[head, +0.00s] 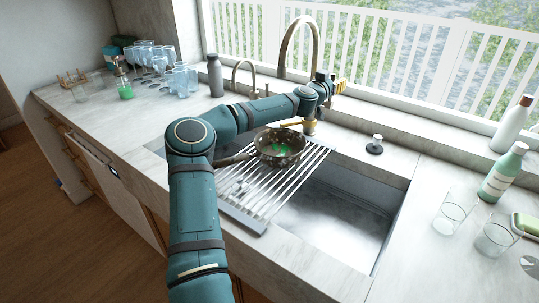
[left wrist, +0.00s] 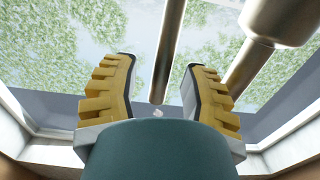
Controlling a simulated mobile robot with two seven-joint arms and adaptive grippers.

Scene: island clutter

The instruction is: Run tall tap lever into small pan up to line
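The small pan (head: 266,154) is dark and speckled, with green marks inside. It sits on the slatted rack over the sink, below the tall tap (head: 284,48). My left gripper (head: 341,86) is beside the tap, to the right of its spout. In the left wrist view its yellow fingers (left wrist: 162,95) are open. A slim metal rod, which looks like the tap lever (left wrist: 168,50), shows between them, apart from both fingers. I cannot tell its depth. No water stream shows. Any fill line is too small to make out. My right gripper is not in view.
The rack (head: 300,176) covers the sink's left part; the basin (head: 335,220) is open at right. A smaller tap (head: 238,72) and grey bottle (head: 215,75) stand behind my arm. Glasses (head: 455,212) and a green bottle (head: 502,172) stand at right.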

